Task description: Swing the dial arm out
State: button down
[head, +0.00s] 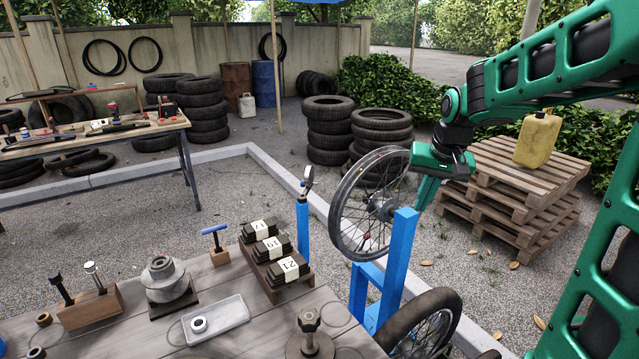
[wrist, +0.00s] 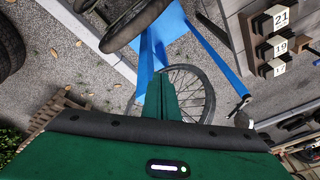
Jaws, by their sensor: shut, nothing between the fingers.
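The dial arm (head: 307,182) is a small dark piece with a round pale face on top of a slim blue post (head: 303,228), left of the wheel. It seems to show in the wrist view as a dark piece (wrist: 240,106) at the end of a blue bar. The spoked wheel (head: 347,225) stands upright in the blue stand (head: 398,260); it also shows in the wrist view (wrist: 208,92). My gripper (head: 421,205) is shut and empty, right of the wheel and apart from the dial arm. In the wrist view its green fingers (wrist: 160,98) overlap the wheel.
A wooden bench (head: 250,325) in front carries numbered blocks (head: 273,248), a grey tray (head: 215,322) and a blue T-handle tool (head: 215,236). Another tyred wheel (head: 425,325) is low at the front. Pallets (head: 515,185) with a yellow can (head: 538,138) stand right.

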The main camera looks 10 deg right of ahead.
jog(key=w+a+t+y, duration=0.1)
jog(key=w+a, duration=0.3)
jog(key=w, duration=0.5)
jog(key=w+a+f+n+t+y, duration=0.1)
jog(key=w+a, duration=0.2)
jog(key=w, duration=0.5)
jog(key=w+a+t+y, duration=0.1)
jog(key=w+a, duration=0.3)
jog(key=w, duration=0.5)
jog(key=w+a+f, duration=0.6)
jog(key=w+f, duration=0.1)
jog(key=f, duration=0.1)
jog(key=shift+w+f, duration=0.2)
jog(key=shift+w, duration=0.05)
jog(key=shift+a, duration=0.1)
